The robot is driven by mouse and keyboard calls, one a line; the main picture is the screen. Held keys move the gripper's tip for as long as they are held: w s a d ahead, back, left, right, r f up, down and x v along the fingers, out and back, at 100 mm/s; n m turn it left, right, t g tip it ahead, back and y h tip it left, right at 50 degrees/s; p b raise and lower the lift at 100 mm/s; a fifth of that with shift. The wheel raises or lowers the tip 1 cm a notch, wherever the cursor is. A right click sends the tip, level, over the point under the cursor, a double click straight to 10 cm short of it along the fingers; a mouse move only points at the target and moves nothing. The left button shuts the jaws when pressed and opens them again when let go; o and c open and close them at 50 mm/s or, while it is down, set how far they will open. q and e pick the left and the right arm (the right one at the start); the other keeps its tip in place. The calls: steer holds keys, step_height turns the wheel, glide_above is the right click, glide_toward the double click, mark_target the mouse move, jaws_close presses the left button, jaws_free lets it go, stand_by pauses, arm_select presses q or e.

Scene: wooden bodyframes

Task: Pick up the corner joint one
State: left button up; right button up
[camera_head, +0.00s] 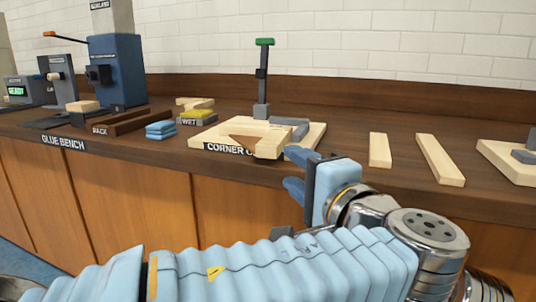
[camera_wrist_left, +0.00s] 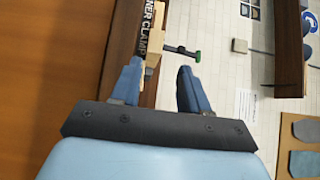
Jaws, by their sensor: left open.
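The corner joint (camera_head: 268,141) is a pale wooden piece held on the corner clamp (camera_head: 215,145), a light board with grey blocks and a green-topped upright lever. A darker brown triangular piece lies against it. My left gripper (camera_head: 297,172) is open and empty, in front of the bench edge, just right of and nearer than the joint. In the left wrist view, pale wood (camera_wrist_left: 153,72) shows beyond the open fingers (camera_wrist_left: 160,70), closer to the left finger; the finger hides part of it. My right gripper is not in view.
Two loose pale slats (camera_head: 380,150) (camera_head: 440,159) lie right of the clamp. Blue cloths (camera_head: 160,131), a yellow-topped block marked WET (camera_head: 198,117) and a brown rack (camera_head: 128,122) stand to the left. The bench front edge is close to my gripper.

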mark_target(268, 150)
arm_select(q)
steer(key=x, duration=0.9)
steer(key=shift+f, duration=0.1)
jaws_close()
step_height(268, 150, up, 3)
steer(key=shift+f+p, duration=0.25)
steer(key=shift+p, duration=0.95)
steer(key=s+d+r+p, duration=0.1)
steer(key=s+d+r, duration=0.1)
steer(key=s, duration=0.4)
steer(key=s+d+r+p, duration=0.2)
steer(key=s+d+r, duration=0.1)
steer(key=s, duration=0.3)
steer(key=shift+s+d, duration=0.25)
steer(key=shift+d, duration=0.5)
